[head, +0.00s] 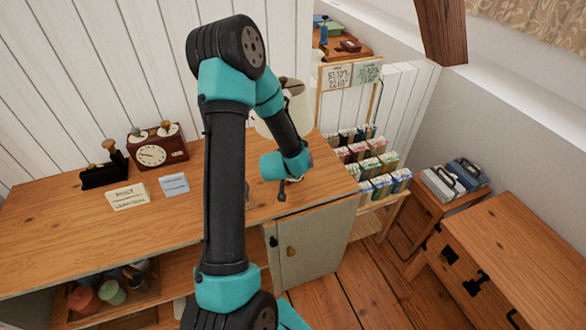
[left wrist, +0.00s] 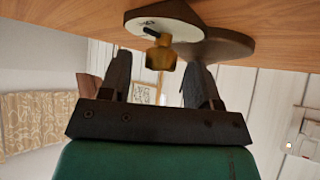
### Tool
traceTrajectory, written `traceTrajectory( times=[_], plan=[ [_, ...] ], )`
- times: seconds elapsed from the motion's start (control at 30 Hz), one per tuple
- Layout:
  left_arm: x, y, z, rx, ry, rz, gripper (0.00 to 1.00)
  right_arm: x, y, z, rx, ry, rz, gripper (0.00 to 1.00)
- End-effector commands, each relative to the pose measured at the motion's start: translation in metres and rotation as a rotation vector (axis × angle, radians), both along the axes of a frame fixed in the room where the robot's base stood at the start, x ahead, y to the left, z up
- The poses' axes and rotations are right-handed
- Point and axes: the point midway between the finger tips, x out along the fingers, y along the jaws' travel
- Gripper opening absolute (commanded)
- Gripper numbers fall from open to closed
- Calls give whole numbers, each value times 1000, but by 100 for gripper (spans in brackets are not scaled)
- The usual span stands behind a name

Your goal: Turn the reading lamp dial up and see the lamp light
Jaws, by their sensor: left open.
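The dial's brass knob (left wrist: 160,56) shows in the left wrist view, standing out from a pale marked plate (left wrist: 162,22) on a dark base. My left gripper (left wrist: 157,66) is open, with one finger on each side of the knob in the picture. I cannot tell whether either finger touches it. In the head view my left gripper (head: 283,190) is low over the right part of the wooden counter, and the dial is hidden. A cream shade (head: 294,88), apparently the lamp's, stands behind my arm, partly covered. No glow shows on it. My right gripper is not in view.
On the wooden counter (head: 60,225) stand a brown clock (head: 157,148), a dark stand (head: 103,172) and two cards (head: 127,196). A rack of small packets (head: 372,165) stands right of the counter. The counter's front edge lies close to my gripper.

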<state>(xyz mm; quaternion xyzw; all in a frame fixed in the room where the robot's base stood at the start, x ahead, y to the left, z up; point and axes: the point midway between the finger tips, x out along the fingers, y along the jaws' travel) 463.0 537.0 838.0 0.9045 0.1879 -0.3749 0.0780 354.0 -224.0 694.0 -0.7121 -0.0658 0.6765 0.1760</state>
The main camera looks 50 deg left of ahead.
Motion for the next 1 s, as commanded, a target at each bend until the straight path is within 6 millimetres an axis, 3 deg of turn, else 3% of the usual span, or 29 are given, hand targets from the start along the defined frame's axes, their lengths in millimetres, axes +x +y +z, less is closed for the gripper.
traceTrajectory(
  times=[0.37, 0.87, 1.0],
  plan=[
    [3, 1, -3, 0, 0, 0, 57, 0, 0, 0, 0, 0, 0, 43],
    [3, 1, -3, 0, 0, 0, 9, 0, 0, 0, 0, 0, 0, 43],
    [3, 1, -3, 0, 0, 1, 8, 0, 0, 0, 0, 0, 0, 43]
  ],
)
